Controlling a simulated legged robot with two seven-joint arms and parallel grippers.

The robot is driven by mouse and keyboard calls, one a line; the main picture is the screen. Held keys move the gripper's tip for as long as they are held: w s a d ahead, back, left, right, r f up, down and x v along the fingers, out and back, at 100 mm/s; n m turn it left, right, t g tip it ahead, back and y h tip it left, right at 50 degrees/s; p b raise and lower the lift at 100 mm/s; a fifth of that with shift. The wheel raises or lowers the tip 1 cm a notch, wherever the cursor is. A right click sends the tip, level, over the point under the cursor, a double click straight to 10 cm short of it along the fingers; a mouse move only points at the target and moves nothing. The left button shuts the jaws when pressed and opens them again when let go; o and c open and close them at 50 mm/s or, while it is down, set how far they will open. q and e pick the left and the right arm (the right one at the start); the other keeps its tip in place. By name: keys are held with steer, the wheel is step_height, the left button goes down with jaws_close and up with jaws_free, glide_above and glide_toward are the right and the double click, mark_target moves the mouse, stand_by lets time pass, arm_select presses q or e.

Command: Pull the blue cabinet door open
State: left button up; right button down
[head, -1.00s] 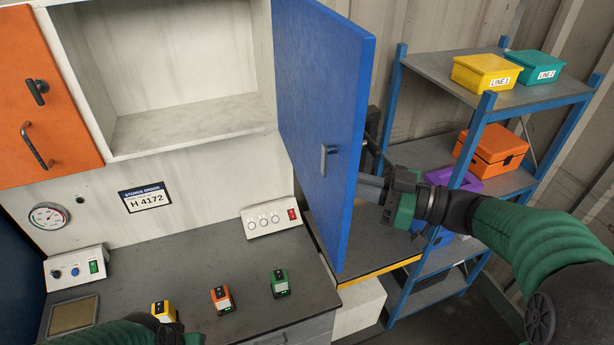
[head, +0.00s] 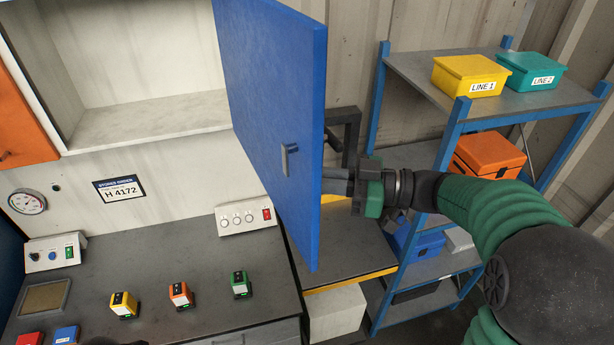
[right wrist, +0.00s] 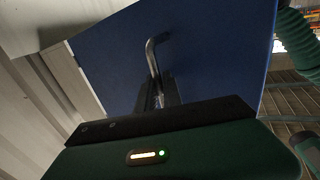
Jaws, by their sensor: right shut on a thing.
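The blue cabinet door (head: 265,115) stands wide open at the right side of the white cabinet (head: 150,135), with a small metal latch piece (head: 289,160) on the face toward me. My left gripper is not in view; only a dark bit of my left arm shows at the bottom edge.
A blue-framed shelf rack (head: 460,110) with yellow (head: 470,76), teal (head: 532,70) and orange (head: 488,155) boxes stands right of the door, behind my right arm. The grey counter (head: 180,250) below holds several small coloured blocks. The cabinet interior is empty where visible.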

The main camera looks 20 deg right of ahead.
steer(key=c, duration=1.5)
jaws_free()
steer(key=shift+a, duration=0.1)
steer(key=shift+s+d+f, duration=0.1)
steer(key=shift+s+d, duration=0.05)
steer(key=shift+d, duration=0.3)
steer(key=b+v, duration=0.6)
steer(key=v, duration=1)
steer(key=shift+s+a, duration=0.1)
